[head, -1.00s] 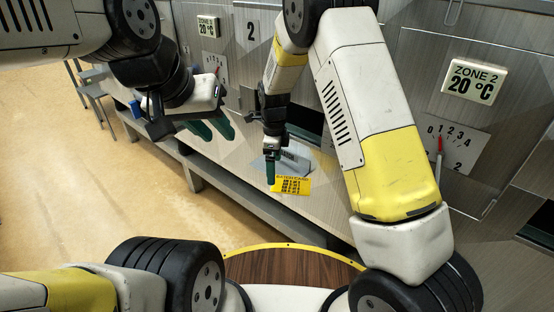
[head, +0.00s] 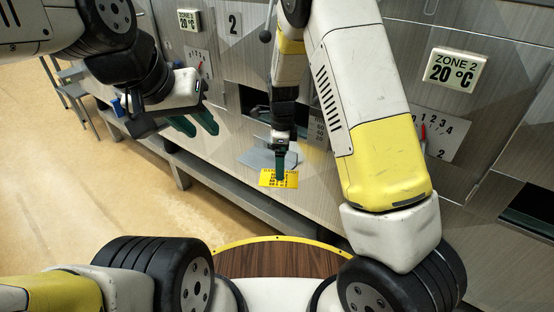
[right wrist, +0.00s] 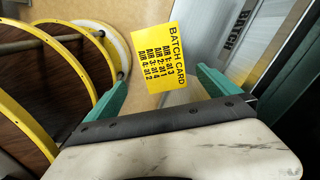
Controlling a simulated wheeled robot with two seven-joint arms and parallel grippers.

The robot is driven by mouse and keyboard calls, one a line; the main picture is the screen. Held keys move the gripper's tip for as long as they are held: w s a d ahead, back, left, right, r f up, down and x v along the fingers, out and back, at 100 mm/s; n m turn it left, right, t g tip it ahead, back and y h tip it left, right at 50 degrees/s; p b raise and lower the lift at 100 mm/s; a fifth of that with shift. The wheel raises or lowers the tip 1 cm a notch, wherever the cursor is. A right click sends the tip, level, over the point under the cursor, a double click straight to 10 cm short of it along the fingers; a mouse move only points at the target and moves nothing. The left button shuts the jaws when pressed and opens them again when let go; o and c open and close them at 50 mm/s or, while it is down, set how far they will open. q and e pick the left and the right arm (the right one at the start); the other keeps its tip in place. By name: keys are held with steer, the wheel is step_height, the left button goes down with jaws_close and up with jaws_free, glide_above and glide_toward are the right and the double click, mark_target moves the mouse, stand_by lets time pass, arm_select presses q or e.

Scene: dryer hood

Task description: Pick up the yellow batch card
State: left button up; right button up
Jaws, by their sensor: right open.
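The yellow batch card (head: 266,181) with black print lies below my right gripper (head: 280,172) in the head view, partly hidden by its green finger. In the right wrist view the card (right wrist: 165,58) shows whole, face up and slightly tilted, ahead of and between the two spread green fingertips of my right gripper (right wrist: 161,76). The fingers are open and neither visibly touches the card. My left gripper (head: 195,124) is at the left, away from the card, its two green fingers apart and empty.
A grey sheet (head: 257,159) lies behind the card, by a dark slot in the metal front (head: 275,103). A grey lower rail (head: 215,180) runs along the front. A round brown wooden top with yellow rim (head: 280,262) is near. Open floor (head: 80,190) is at left.

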mark_target(268, 177)
steer(key=f, duration=0.5)
steer(key=shift+w+f, duration=0.25)
steer(key=shift+f, duration=0.15)
steer(key=c, duration=1.4)
steer(key=shift+r, duration=0.15)
